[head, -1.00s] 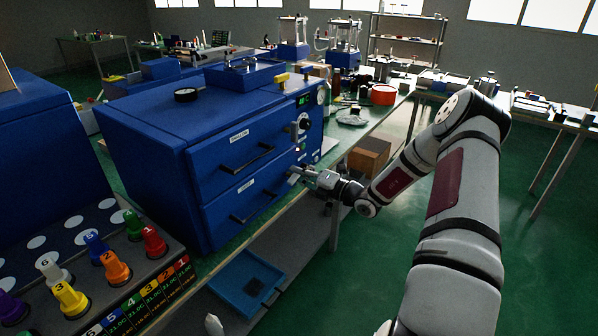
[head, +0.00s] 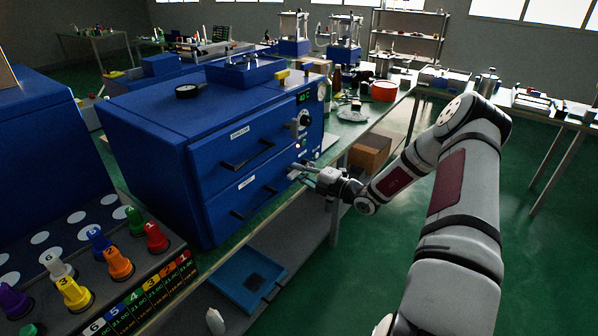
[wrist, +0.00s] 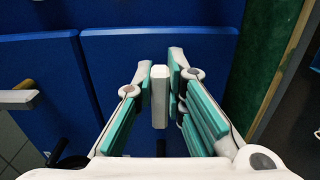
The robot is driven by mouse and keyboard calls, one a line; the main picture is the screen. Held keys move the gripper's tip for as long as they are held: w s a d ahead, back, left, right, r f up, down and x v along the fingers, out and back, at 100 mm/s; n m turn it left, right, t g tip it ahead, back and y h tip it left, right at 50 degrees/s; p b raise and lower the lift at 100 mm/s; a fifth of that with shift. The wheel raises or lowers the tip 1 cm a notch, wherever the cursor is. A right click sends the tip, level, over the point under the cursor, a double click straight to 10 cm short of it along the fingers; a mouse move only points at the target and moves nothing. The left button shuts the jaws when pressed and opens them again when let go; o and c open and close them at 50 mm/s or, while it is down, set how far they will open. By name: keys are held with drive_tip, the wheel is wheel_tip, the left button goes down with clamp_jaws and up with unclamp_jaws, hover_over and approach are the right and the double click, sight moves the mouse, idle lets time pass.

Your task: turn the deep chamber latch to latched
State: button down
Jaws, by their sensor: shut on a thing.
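The blue two-chamber cabinet (head: 165,165) stands on the bench, with two front doors, one above the other. The lower door (head: 228,212) is the deep chamber by its place; its label is too small to read surely. Both doors look closed. My gripper (head: 300,171) is at the right edge of the lower door. In the wrist view, my gripper (wrist: 160,80) is shut on a pale upright bar, the deep chamber latch (wrist: 160,98), with a fingertip on each side. In the head view the fingers largely hide this latch.
The upper chamber's latch (head: 294,129) sits just above my gripper. Black bar handles (head: 254,157) stick out from the doors. A rack with coloured numbered plugs (head: 118,262) stands at front left. A blue tray (head: 247,279) lies on the lower shelf. Open floor lies right of the bench.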

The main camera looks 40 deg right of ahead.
drive_tip(key=c, duration=1.6)
unclamp_jaws()
drive_tip(key=v, duration=1.2)
